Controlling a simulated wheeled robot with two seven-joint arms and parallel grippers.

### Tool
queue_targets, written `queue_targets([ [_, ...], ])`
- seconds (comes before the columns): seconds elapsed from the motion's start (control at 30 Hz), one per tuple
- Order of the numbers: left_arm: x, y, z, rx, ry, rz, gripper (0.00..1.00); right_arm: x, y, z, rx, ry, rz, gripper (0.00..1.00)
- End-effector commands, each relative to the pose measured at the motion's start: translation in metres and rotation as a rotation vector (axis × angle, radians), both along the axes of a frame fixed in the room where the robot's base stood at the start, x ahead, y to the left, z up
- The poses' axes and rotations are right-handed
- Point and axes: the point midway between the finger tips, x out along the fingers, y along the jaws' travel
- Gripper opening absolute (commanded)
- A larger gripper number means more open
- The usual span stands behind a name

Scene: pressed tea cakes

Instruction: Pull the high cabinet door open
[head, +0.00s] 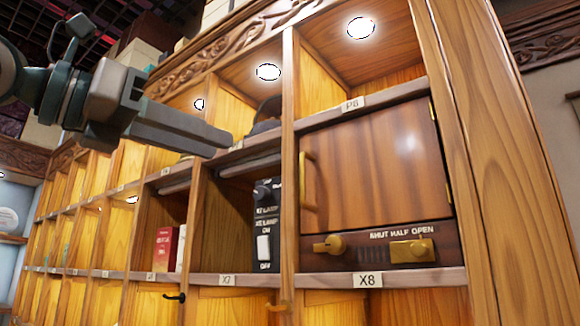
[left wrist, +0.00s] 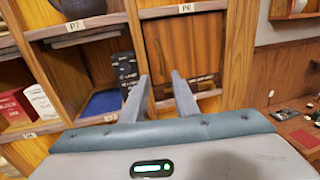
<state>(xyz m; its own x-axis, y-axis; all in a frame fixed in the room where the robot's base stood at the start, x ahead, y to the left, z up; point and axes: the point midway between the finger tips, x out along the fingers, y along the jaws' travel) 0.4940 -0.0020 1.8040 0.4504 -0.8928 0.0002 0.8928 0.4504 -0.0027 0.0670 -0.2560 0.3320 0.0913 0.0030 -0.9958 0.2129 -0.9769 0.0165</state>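The high cabinet door (head: 375,165) is a brown wooden panel in the compartment between labels P6 and X8. It looks shut. A brass bar handle (head: 308,180) stands upright at its left edge, and hinges show on the right. The door also shows in the left wrist view (left wrist: 195,48), beyond the fingers. My left gripper (head: 215,146) is left of the door, in front of the shelves and apart from the handle. In the left wrist view its two fingers (left wrist: 161,82) are spread with nothing between them. My right gripper is not in view.
Below the door is a panel with a brass knob (head: 330,245) and a brass slider (head: 411,250) marked SHUT HALF OPEN. A black switch box (head: 265,225) stands in the compartment to the left. Red and white boxes (head: 167,248) stand further left. A thick wooden post (head: 470,160) borders the right.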

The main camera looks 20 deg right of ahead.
Motion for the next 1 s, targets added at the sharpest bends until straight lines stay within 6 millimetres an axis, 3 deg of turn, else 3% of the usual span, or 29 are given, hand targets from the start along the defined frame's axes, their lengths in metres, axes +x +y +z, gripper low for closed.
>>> queue_targets([
  [0.7,0.054,-0.108,0.004,0.001,0.002,-0.003,0.27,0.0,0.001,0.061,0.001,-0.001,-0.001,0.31],
  [1.0,0.07,-0.139,0.001,0.001,0.002,-0.001,0.27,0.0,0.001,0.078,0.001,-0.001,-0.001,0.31],
])
